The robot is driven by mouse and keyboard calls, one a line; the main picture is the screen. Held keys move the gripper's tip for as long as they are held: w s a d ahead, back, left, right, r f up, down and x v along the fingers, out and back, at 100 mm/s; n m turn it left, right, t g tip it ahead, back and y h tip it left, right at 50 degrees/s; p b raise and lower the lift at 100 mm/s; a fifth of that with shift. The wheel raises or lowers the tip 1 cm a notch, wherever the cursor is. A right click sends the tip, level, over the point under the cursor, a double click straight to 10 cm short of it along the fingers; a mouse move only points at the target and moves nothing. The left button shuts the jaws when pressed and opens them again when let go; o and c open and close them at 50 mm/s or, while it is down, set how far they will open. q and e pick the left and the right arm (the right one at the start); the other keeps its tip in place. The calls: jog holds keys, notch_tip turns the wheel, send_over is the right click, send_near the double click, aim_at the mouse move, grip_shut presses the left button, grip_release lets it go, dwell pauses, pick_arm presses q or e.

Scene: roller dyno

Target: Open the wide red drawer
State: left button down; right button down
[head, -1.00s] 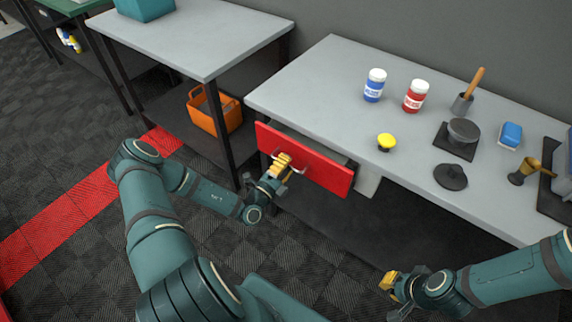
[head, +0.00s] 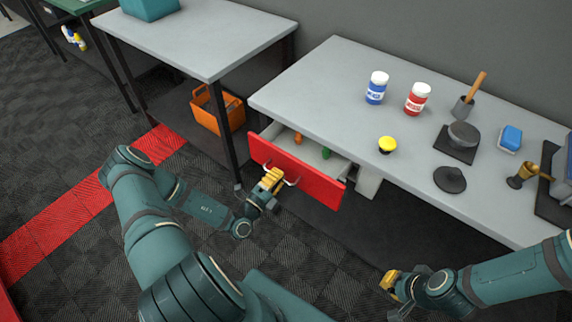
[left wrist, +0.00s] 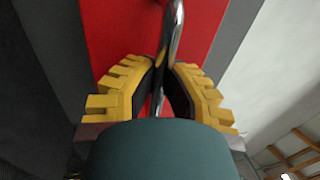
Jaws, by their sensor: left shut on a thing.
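The wide red drawer (head: 310,178) sits under the grey workbench and is partly open, its front pulled away from the bench. Inside its grey tray, an orange item (head: 298,139) and a green item (head: 326,153) show. My left gripper (head: 271,180) is shut on the drawer's metal handle (left wrist: 172,35); in the left wrist view its yellow fingers (left wrist: 163,90) lie on both sides of the bar, with the red front behind. My right gripper (head: 390,280) is low in front of the bench, apart from the drawer; whether it is open is unclear.
On the workbench (head: 330,85) stand a blue-labelled jar (head: 376,88), a red-labelled jar (head: 417,99), a yellow knob (head: 387,145) and several tools. An orange bin (head: 217,110) is on the shelf of the left table. The floor before the drawer is clear apart from my arms.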

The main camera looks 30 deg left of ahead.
pick_arm(q)
jog(key=r+p+v, duration=0.2)
jog(key=v, duration=0.9)
jog(key=shift+s, duration=0.45)
jog(key=shift+a, duration=0.1)
jog(key=c, duration=1)
grip_release()
jog(key=v, duration=1.2)
jog(key=shift+r, duration=0.15)
